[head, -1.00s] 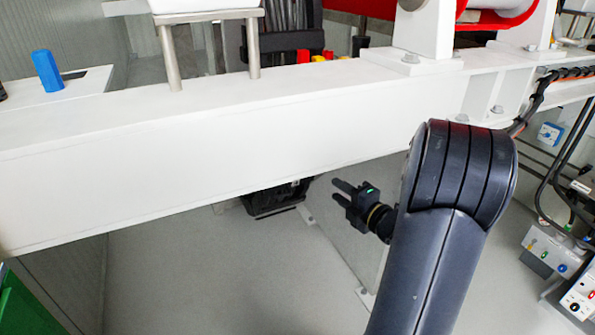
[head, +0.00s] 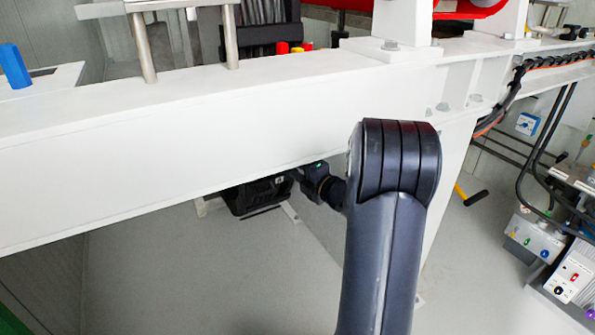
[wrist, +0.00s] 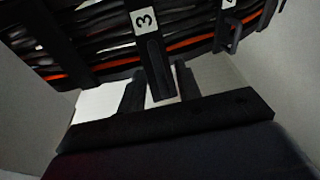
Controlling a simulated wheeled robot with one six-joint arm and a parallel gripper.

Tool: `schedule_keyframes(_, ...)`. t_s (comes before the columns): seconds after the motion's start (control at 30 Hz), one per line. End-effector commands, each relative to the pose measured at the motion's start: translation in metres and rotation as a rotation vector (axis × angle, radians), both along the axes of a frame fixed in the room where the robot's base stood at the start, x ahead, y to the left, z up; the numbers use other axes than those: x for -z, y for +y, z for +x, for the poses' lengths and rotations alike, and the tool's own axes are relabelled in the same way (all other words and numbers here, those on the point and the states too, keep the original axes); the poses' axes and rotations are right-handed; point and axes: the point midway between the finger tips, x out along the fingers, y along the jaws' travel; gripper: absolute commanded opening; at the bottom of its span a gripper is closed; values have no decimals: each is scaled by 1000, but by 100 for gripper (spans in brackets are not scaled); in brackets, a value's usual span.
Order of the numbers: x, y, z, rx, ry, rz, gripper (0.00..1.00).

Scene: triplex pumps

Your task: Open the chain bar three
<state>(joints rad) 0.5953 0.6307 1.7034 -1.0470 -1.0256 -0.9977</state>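Chain bar three (wrist: 154,70) is a dark bar with a white label "3" across the cable chain (wrist: 105,45) in the wrist view. My gripper (wrist: 159,78) is open, with one finger to each side of the bar's lower end. Gaps show between the bar and the fingers, so I see no grip on it. In the head view my gripper (head: 306,178) is beside the black cable chain (head: 258,195) under the white beam. Its fingertips are hard to make out there.
The white beam (head: 190,135) runs just above my gripper. Another chain bar, labelled 4 (wrist: 228,4), is at the upper right in the wrist view. Orange and black cables lie in the chain. A yellow-handled tool (head: 474,196) is at the right. Grey floor (head: 200,270) is clear below.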

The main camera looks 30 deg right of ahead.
Motion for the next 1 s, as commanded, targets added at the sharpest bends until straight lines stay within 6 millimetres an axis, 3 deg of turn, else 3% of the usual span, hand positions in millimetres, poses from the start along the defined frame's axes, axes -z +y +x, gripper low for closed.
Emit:
schedule_keyframes(0.17, 0, 0, 0, 0, 0, 0, 31)
schedule_keyframes(0.53, 0, 0, -1, 0, 0, 0, 0)
schedule_keyframes(1.0, 0, 0, -1, -2, 0, 0, 0)
